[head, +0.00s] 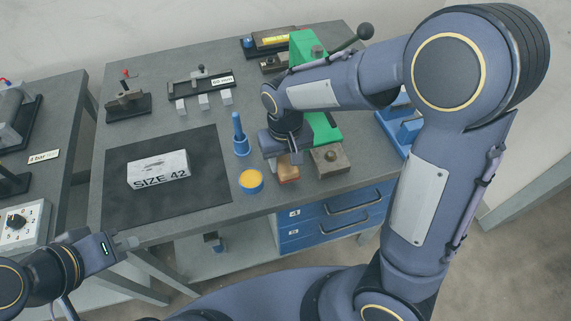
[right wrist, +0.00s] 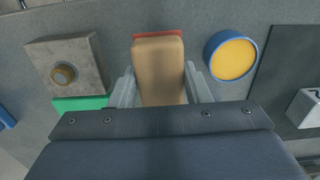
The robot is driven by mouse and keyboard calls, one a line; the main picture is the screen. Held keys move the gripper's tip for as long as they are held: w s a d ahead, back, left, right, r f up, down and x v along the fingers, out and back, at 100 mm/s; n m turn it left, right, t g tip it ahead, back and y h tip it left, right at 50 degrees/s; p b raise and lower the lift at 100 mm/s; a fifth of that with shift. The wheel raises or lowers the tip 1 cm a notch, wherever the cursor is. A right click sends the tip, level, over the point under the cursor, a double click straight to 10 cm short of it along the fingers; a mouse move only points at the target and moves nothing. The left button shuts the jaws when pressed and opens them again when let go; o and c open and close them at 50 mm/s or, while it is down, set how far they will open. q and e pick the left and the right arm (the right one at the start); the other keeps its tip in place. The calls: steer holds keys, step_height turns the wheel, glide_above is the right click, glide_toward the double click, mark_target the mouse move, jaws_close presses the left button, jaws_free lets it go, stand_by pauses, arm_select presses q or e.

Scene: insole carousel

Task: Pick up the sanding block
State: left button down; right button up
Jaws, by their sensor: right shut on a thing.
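The sanding block (head: 289,174) is a tan block with a red edge. It is at the table's front edge in the head view, and it also shows in the right wrist view (right wrist: 158,72). My right gripper (head: 285,163) is over it from above, with one finger on each side, shut on it. Whether the block still touches the table is hard to tell. My left gripper (head: 126,243) is low at the left, in front of the table edge and far from the block; its finger gap is not clear.
A yellow-topped blue round tin (head: 251,181) stands left of the block, and a grey metal block with a knob (head: 329,160) stands right. A blue bottle (head: 240,135), green press (head: 321,127) and dark mat (head: 207,205) bearing a "SIZE 42" box (head: 158,170) are nearby.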

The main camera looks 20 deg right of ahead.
steer(key=s+a+r+b, duration=0.1)
steer(key=s+a+r, duration=0.6)
steer(key=a, duration=0.5)
step_height(320, 180, up, 3)
steer(key=shift+s+f, duration=0.1)
steer(key=shift+s, duration=0.1)
